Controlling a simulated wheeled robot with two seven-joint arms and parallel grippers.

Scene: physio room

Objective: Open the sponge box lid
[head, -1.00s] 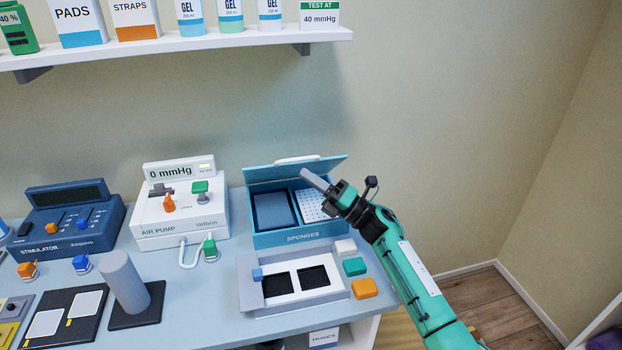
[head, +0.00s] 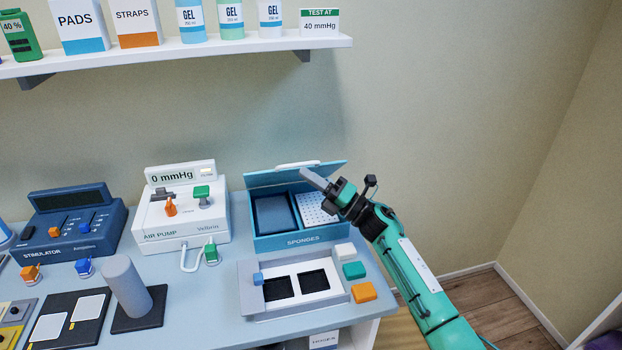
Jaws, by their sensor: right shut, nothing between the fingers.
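The teal sponge box (head: 302,239) stands on the right part of the counter, with "SPONGES" on its front. Its lid (head: 280,178) is raised and tilted back, with a white handle (head: 297,165) along its upper edge. Inside, a dark blue compartment (head: 274,213) is on the left and a white dotted panel (head: 316,208) is on the right. My right gripper (head: 314,180) is shut and empty, its fingers over the box's right side in front of the raised lid. I cannot tell if the fingers touch the lid. My left gripper is out of view.
A grey tray (head: 250,296) with two dark recesses lies in front of the box. White, green and orange blocks (head: 363,292) sit at its right. The air pump (head: 181,224) stands left of the box, the stimulator (head: 70,226) further left. A loaded shelf (head: 200,50) hangs above.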

